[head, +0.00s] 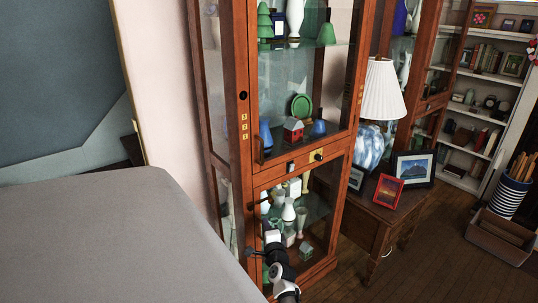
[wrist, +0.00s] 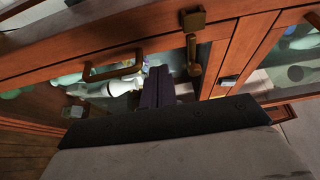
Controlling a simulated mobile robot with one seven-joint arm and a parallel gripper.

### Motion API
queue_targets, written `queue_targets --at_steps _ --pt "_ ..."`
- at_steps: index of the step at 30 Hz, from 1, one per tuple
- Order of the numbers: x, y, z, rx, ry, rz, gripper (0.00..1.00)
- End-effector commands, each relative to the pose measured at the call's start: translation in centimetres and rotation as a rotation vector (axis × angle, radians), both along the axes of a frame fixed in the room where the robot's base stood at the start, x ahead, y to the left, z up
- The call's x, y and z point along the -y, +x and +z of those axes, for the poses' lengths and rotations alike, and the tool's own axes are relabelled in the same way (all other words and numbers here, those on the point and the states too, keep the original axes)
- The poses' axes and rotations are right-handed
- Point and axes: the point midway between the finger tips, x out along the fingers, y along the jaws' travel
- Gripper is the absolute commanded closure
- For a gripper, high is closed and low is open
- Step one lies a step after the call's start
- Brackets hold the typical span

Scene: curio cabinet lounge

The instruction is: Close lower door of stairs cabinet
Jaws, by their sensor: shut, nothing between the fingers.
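A tall reddish-wood cabinet (head: 241,130) with glass panels stands in the middle of the head view. Its lower glass door (head: 335,215) shows white and green vases behind it. The door looks near its frame; I cannot tell whether it is fully closed. My gripper (head: 272,240) is in front of the lower door's left part and hides some of it. In the wrist view my gripper (wrist: 158,85) is shut and empty, its dark fingers pointing at the cabinet. A brass handle (wrist: 113,72) is to its left and a brass latch (wrist: 192,45) to its right, both apart from the fingers.
A grey padded surface (head: 100,225) fills the lower left. A side table (head: 385,215) with a lamp (head: 378,90) and picture frames (head: 388,193) stands right of the cabinet. Another cabinet (head: 432,75) and white shelves (head: 478,120) are behind.

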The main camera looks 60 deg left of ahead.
Motion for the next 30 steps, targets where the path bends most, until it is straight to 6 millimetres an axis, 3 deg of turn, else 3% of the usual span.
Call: queue_targets --at_steps 5,21,30 --pt "1.5 -0.6 -0.1 -0.003 0.001 0.000 1.00" --pt "10.3 -4.0 -0.3 -0.002 0.001 -0.003 1.00" --pt "12.7 -4.9 -0.1 0.000 0.000 -0.001 1.00"
